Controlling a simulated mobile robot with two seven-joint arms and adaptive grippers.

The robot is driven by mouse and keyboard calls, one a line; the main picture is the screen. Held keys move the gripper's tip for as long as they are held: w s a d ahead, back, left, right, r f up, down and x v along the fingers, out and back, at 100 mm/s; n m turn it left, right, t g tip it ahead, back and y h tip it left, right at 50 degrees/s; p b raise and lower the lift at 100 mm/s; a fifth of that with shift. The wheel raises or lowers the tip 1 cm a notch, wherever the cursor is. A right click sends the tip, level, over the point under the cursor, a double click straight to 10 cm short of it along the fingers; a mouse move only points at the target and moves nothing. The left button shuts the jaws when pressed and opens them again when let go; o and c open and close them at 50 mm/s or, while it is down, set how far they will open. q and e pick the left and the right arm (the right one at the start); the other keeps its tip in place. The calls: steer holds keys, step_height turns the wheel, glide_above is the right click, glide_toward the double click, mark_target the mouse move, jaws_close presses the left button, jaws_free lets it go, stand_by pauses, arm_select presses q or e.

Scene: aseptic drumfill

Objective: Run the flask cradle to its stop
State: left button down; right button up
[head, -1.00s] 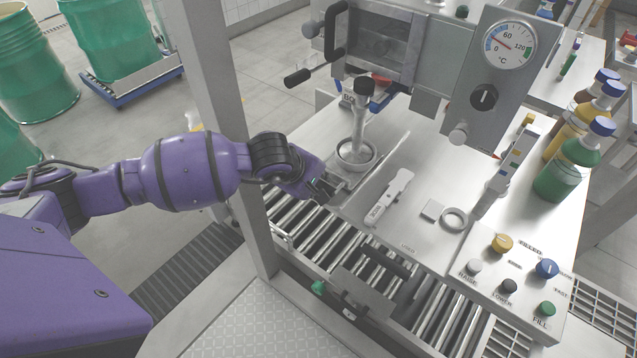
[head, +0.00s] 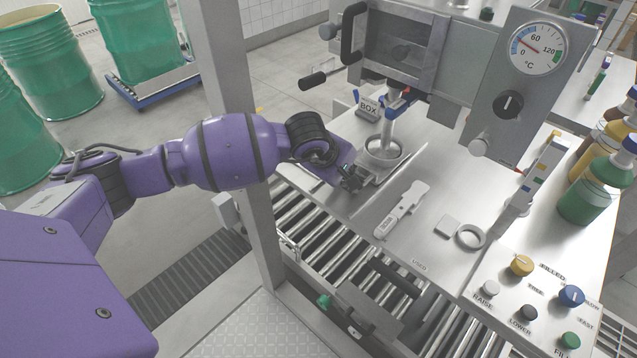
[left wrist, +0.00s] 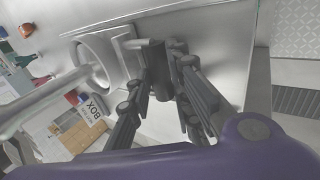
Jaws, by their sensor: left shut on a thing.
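The flask cradle (head: 398,163) is a pale metal ring on a flat plate, on the steel worktop below the chamber. A slim grey upright piece (head: 388,132) stands in the ring; its top overlaps blue and dark things behind. My left gripper (head: 355,181) is at the cradle's near left side, shut on its small handle. In the left wrist view the fingers (left wrist: 165,85) close around the dark grip block (left wrist: 153,62) beside the ring (left wrist: 95,62). The fingers partly hide the handle. The cradle's stop cannot be made out. My right gripper is not in view.
A white handheld device (head: 402,209) lies to the right, before a small ring (head: 470,236) and a button panel (head: 535,300). Rollers (head: 322,222) run in front.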

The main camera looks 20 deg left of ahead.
mark_target(362, 165)
arm_select(q)
steer(key=w, duration=0.1)
steer(key=w+d+b, duration=0.1)
steer(key=w, duration=0.1)
steer(key=w+b, duration=0.1)
steer(key=shift+w+d+f, duration=0.2)
steer(key=shift+w+d, duration=0.15)
steer(key=shift+w, duration=0.05)
steer(key=shift+w+d+r, duration=0.1)
steer(key=shift+w, duration=0.15)
steer(key=shift+w+d+r, duration=0.1)
steer(key=shift+w, duration=0.1)
steer(key=shift+r, duration=0.1)
steer(key=c, duration=1.6)
jaws_free()
steer(key=shift+w, duration=0.1)
steer(key=shift+r, duration=0.1)
steer(key=v, duration=1.2)
